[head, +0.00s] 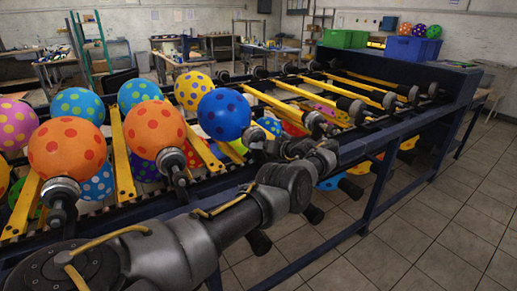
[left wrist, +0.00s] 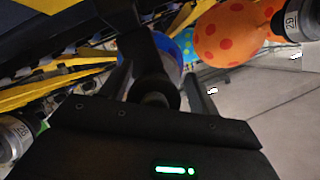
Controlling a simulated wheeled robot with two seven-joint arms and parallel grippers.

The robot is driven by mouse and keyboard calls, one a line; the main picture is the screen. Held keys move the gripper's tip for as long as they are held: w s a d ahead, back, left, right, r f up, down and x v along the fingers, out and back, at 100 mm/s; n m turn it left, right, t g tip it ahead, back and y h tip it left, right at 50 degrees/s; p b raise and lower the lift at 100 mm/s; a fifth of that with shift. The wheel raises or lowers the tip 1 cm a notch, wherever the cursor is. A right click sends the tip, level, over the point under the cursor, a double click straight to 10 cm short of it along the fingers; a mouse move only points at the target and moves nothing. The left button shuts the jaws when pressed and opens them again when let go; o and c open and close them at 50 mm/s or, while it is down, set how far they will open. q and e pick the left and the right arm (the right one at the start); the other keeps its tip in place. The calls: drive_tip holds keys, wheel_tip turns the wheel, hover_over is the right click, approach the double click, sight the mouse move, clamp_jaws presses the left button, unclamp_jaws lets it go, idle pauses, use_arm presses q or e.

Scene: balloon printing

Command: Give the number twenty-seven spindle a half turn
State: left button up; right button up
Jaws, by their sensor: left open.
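My left gripper (head: 268,146) is at that spindle's outer end, past the balloon. In the left wrist view my left gripper (left wrist: 158,88) is open, with its fingers on either side of a dark round spindle end (left wrist: 154,84). I cannot tell whether they touch it. This spindle's number is hidden. My right gripper is not in view.
Neighbouring spindles have pale number collars, one at right (left wrist: 291,23) beside an orange balloon (left wrist: 228,32), one at left (left wrist: 12,138); their numbers are hard to read. Yellow bars (head: 121,157) run between spindles. Green (head: 345,38) and blue crates (head: 412,48) stand at the far end. Floor at right is clear.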

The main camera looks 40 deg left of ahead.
use_arm(q)
drive_tip(key=p+v, duration=0.3)
drive_tip(key=v, duration=0.2)
drive_tip(key=shift+w+d, duration=0.1)
drive_tip(key=shift+w, duration=0.05)
drive_tip(key=p+v, duration=0.1)
drive_tip(key=v, duration=0.3)
drive_tip(key=shift+s+d+r+p, duration=0.15)
drive_tip(key=shift+s+d+p, duration=0.05)
drive_tip(key=shift+p, duration=0.15)
drive_tip(key=shift+d+r, duration=0.15)
drive_tip(key=shift+d, duration=0.2)
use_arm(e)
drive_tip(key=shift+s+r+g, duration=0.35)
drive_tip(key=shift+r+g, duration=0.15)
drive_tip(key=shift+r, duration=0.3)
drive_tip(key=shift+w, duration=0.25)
